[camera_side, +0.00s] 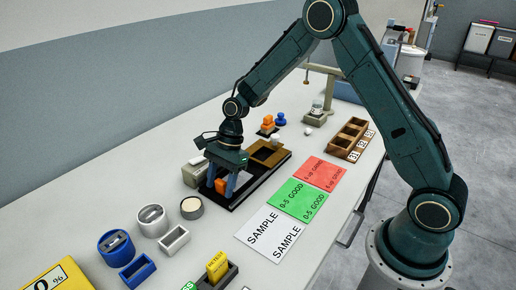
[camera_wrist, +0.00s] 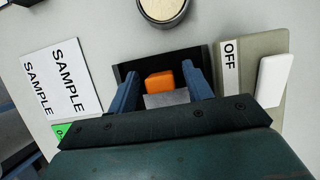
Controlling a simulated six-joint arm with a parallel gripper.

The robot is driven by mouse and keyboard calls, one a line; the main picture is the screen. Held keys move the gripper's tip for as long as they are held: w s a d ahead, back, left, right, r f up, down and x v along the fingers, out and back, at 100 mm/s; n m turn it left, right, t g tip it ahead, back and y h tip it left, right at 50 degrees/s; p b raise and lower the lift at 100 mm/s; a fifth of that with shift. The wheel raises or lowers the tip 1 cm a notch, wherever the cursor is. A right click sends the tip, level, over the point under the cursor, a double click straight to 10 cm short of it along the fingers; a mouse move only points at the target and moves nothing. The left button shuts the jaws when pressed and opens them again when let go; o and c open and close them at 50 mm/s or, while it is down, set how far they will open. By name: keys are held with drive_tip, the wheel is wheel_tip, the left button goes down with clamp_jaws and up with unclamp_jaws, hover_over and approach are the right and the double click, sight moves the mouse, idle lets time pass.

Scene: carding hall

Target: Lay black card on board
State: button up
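My gripper (camera_side: 221,188) points down over the near end of a long black base (camera_side: 251,190). Its two blue fingers are apart, one on each side of an orange block (camera_wrist: 159,81), with gaps showing in the wrist view (camera_wrist: 166,88). A grey piece (camera_wrist: 167,99) lies between the fingers, partly hidden by my gripper. A brown board (camera_side: 274,153) with a dark patch is at the far end of the base. I cannot tell for certain which dark surface is the black card; my gripper hides part of the base.
A grey box marked OFF (camera_wrist: 262,75) stands close beside the base. White SAMPLE (camera_side: 262,228), green (camera_side: 290,195) and red (camera_side: 318,172) sheets lie to the right. A wooden compartment tray (camera_side: 350,135) is behind them. Round pots, blue and grey holders and a yellow block (camera_side: 217,265) stand nearer.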

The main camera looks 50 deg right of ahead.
drive_tip(key=shift+r, duration=0.1)
drive_tip(key=v, duration=1.2)
drive_tip(key=shift+r, duration=0.1)
idle(0.6)
drive_tip(key=s+r+n+t+h, duration=0.2)
drive_tip(key=s+r+n+t, duration=0.1)
drive_tip(key=s+r+n, duration=0.85)
drive_tip(key=s+d+n+t+h, duration=0.2)
drive_tip(key=s+n, duration=0.4)
drive_tip(key=s, duration=1)
drive_tip(key=shift+s+d+r+t, duration=0.25)
drive_tip(key=shift+s+d+t, duration=0.05)
drive_tip(key=shift+s+d, duration=0.1)
